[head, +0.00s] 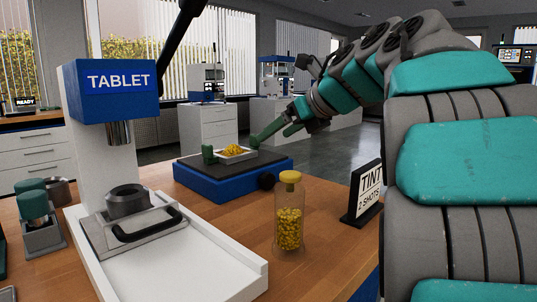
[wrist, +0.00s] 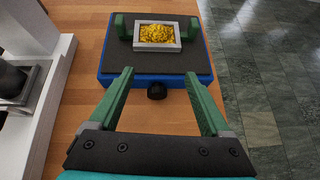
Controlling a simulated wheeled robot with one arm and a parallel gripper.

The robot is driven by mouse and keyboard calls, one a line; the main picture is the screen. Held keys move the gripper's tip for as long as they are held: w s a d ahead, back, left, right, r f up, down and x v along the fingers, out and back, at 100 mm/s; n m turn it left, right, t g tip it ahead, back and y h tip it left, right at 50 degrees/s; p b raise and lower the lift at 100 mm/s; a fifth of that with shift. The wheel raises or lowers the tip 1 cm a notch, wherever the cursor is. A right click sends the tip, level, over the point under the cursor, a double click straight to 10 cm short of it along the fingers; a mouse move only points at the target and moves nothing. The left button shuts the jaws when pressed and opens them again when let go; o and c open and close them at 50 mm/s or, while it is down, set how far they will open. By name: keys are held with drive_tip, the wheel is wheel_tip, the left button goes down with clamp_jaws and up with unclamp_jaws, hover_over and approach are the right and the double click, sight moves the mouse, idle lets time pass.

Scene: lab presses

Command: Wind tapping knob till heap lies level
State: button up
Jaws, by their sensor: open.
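The black tapping knob (head: 267,182) sticks out of the front side of a low blue base (head: 222,187) with a dark top. In the wrist view the knob (wrist: 157,91) lies between the lines of my two green fingers. A small pale tray (wrist: 157,47) sits on the dark top between green holders, filled with yellow grains (wrist: 157,33). In the head view the heap (head: 234,150) looks mounded in the middle. My gripper (wrist: 159,74) is open and empty, its fingers apart. In the head view my gripper (head: 272,133) is above the base's right side.
A white TABLET press (head: 100,150) stands on the left, with a dark die and handle on its plate. A bottle of yellow pellets (head: 289,220) stands in front of the base, near a black TINT sign (head: 362,193). Grey-green containers (head: 38,215) stand far left. Bare wood lies between.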

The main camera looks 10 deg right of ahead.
drive_tip(key=g+h, duration=0.1)
drive_tip(key=g, duration=0.1)
approach(270, 181)
drive_tip(key=shift+w+a+f, duration=0.2)
drive_tip(key=shift+w+f, duration=0.25)
drive_tip(key=x, duration=0.7)
drive_tip(key=shift+w+a+f, duration=0.1)
drive_tip(key=shift+f, duration=0.05)
clamp_jaws()
drive_tip(key=shift+w+d+m+g+y+p, duration=0.1)
drive_tip(key=shift+d+m+g+y+p, duration=0.15)
drive_tip(key=shift+m+g+y+p, duration=0.5)
drive_tip(key=shift+a+y+p, duration=0.1)
drive_tip(key=shift+y+p, duration=0.25)
drive_tip(key=shift+p, duration=0.05)
